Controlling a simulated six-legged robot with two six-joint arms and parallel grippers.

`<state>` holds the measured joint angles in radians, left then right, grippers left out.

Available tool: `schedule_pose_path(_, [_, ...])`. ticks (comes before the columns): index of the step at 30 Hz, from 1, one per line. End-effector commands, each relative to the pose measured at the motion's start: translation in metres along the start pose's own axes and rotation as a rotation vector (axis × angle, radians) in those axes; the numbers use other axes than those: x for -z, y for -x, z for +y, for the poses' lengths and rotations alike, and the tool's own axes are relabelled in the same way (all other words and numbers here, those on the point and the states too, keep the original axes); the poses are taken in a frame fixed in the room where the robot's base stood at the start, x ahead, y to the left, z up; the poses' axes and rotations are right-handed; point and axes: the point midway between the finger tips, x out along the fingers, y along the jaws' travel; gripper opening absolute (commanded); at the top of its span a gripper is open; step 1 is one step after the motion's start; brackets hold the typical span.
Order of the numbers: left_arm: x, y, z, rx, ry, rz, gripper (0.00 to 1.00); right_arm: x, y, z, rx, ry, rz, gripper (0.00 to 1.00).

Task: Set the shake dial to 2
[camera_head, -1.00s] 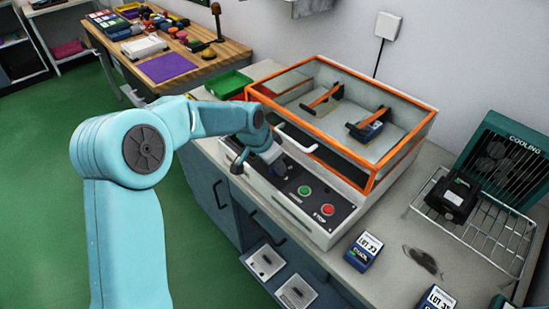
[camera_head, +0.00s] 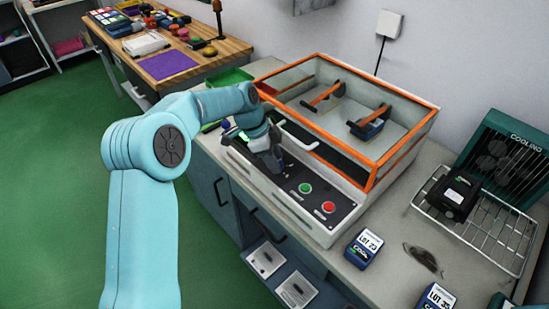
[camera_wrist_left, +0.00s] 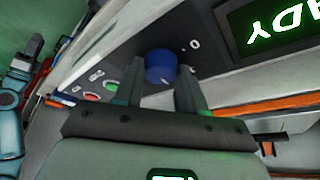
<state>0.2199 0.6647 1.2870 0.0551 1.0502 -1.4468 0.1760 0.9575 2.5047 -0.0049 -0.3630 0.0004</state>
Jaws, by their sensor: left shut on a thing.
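The shaker box (camera_head: 322,225) stands on the counter, with a dark control panel on its front. In the left wrist view the blue dial (camera_wrist_left: 160,63) sits between the fingers of my left gripper (camera_wrist_left: 155,82), which is shut on it. A white 0 mark (camera_wrist_left: 195,44) shows beside the dial; the dial's pointer and setting cannot be made out. In the head view my left gripper (camera_head: 276,166) is at the panel's left part and hides the dial. A teal arm end, seemingly my right gripper (camera_wrist_left: 30,52), shows at the wrist view's left edge; its jaws are unclear.
A green button (camera_head: 305,188) and a red button (camera_head: 328,207) are right of the gripper. An orange-framed lid (camera_head: 372,185) covers the box. A lit display (camera_wrist_left: 275,25) reads "ADY" in part. A lot box (camera_head: 364,250) and a cooling rack (camera_head: 480,215) stand to the right.

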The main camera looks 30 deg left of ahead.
Motion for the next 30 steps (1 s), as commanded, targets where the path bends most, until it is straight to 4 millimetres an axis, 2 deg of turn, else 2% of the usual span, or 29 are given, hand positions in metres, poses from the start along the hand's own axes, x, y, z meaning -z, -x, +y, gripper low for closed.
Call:
schedule_pose_path(19, [0.0,0.0014,-0.0012,-0.014,-0.046,-0.001,0.09,0.0,0.0007,-0.0003,0.0,0.0,0.0,0.43])
schedule_pose_path(20, [0.0,0.0014,-0.0012,-0.014,-0.046,-0.001,0.46,0.0,0.0007,-0.0003,0.0,0.0,0.0,0.43])
schedule_pose_path(21, [0.0,0.0013,-0.0011,-0.014,-0.046,-0.001,0.59,0.0,0.0007,-0.0002,0.0,0.0,0.0,0.43])
schedule_pose_path(22, [0.0,0.0012,-0.0011,-0.015,-0.046,-0.001,0.63,0.0,0.0007,-0.0002,0.0,0.0,0.0,0.43])
schedule_pose_path(30, [-0.0001,0.0011,-0.0006,-0.017,-0.045,-0.001,0.63,0.0,0.0005,-0.0002,0.0,0.0,0.0,0.43])
